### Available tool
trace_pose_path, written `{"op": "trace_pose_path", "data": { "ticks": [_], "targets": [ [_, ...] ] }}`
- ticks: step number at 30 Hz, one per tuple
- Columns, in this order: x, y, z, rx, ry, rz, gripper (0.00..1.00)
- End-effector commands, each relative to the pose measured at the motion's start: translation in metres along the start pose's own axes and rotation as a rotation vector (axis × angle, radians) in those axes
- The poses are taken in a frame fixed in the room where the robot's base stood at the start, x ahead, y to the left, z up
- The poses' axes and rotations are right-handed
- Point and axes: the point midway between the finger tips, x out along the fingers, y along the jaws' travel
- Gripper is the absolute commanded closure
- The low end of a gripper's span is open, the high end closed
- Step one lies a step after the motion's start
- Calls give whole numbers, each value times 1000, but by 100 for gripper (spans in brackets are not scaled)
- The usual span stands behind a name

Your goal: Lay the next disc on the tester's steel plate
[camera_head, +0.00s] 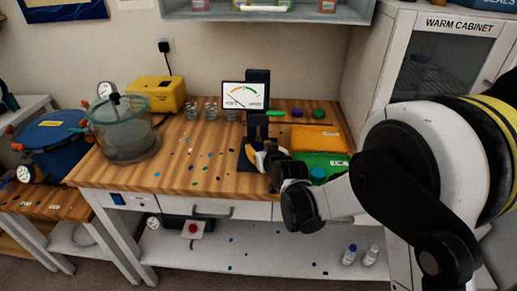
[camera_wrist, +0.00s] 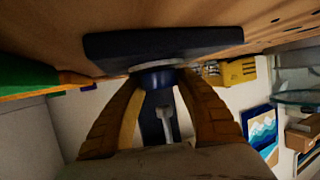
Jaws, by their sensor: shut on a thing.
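The tester (camera_head: 257,125) stands on the bench, with a dark upright column and a dark base (camera_wrist: 100,45). In the wrist view its grey steel plate (camera_wrist: 140,65) shows as a thin strip on the base. My gripper (camera_wrist: 156,82) is shut on a dark blue disc (camera_wrist: 157,77), one finger on each side. The disc is right at the plate; I cannot tell whether it touches. In the head view my gripper (camera_head: 262,152) is in front of the column, and the held disc is hidden there. Another blue disc (camera_head: 318,173) lies on a green tray (camera_head: 335,161).
An orange tray (camera_head: 312,138) lies behind the green one. A gauge panel (camera_head: 243,95) stands beside the tester, with small cups (camera_head: 210,109) to its left. A clear chamber (camera_head: 125,130) and a yellow box (camera_head: 158,94) occupy the bench's left. The spotted bench middle is free of tall objects.

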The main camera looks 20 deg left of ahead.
Motion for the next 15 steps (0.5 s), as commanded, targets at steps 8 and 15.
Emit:
{"op": "trace_pose_path", "data": {
  "ticks": [8,15],
  "targets": [
    [1,0,2,0,0,0,39],
    [0,0,-1,0,0,0,39]
  ]
}}
